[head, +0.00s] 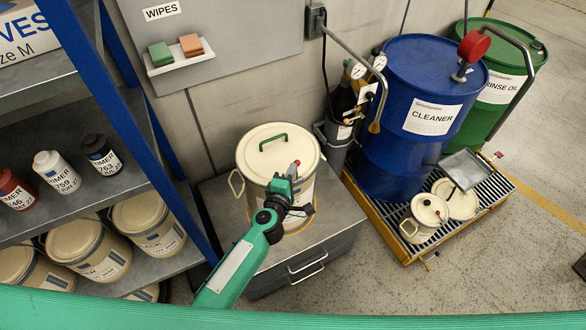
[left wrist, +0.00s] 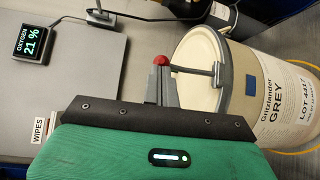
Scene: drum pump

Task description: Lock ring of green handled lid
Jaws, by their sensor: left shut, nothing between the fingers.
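A cream can (head: 265,160) stands upright on a grey cabinet; its cream lid (head: 262,155) carries a green handle (head: 272,140). In the left wrist view the can (left wrist: 285,95) shows at the right with a grey clamp ring at its rim. A grey lever (left wrist: 195,67) with a red knob (left wrist: 160,60) sticks out from the ring, away from the can wall. My left gripper (head: 290,177) is shut and empty in front of the can, its fingertips (left wrist: 161,72) right by the knob. I cannot tell whether they touch it. My right gripper is not in view.
The grey cabinet (head: 335,225) has bare top around the can. A blue-framed shelf (head: 150,140) with cans stands close at the left. A blue drum (head: 395,170), a small can (head: 410,228) and a tray stand on a yellow grated pallet at the right.

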